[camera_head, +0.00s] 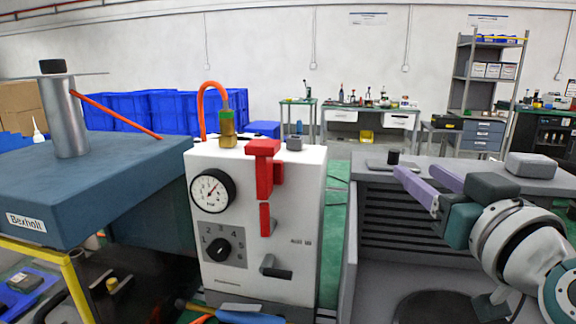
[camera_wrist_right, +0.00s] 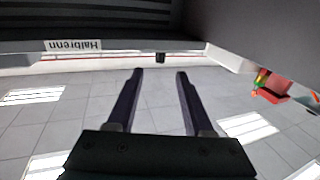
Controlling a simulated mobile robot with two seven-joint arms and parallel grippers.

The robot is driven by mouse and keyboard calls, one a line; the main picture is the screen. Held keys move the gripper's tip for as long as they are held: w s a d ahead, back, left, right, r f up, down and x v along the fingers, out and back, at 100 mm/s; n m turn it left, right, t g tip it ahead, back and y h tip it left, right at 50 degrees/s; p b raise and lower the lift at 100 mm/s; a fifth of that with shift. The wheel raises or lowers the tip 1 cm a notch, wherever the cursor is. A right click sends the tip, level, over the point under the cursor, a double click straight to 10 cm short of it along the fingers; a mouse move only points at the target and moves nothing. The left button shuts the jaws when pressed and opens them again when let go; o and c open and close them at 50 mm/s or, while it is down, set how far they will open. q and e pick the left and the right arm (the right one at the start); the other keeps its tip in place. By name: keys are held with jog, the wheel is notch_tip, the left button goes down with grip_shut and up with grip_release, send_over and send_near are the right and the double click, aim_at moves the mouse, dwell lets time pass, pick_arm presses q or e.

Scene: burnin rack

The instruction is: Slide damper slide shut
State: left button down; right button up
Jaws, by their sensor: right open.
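A flat dark plate with a small black knob (camera_head: 393,157), which looks like the damper slide, lies on top of the grey slatted unit (camera_head: 470,166) at the right. My right gripper (camera_head: 415,168) is open and empty, its two purple fingers pointing toward the knob from the right. In the right wrist view the fingers (camera_wrist_right: 159,75) are spread, and a small dark knob (camera_wrist_right: 160,57) shows beyond the tips, roughly centred between them. No contact shows. My left gripper is not in view.
A white box with a gauge, dial and red handle (camera_head: 264,160) stands left of the grey unit. A grey block (camera_head: 531,166) sits on the unit's right end. A blue bench block (camera_head: 90,185) with a metal cylinder (camera_head: 67,120) is at the left.

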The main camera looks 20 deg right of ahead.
aim_at(397, 156)
jog(key=x, duration=0.9)
jog(key=shift+w, duration=0.2)
jog(key=shift+c, duration=0.2)
grip_shut()
dwell(0.6)
dwell(0.4)
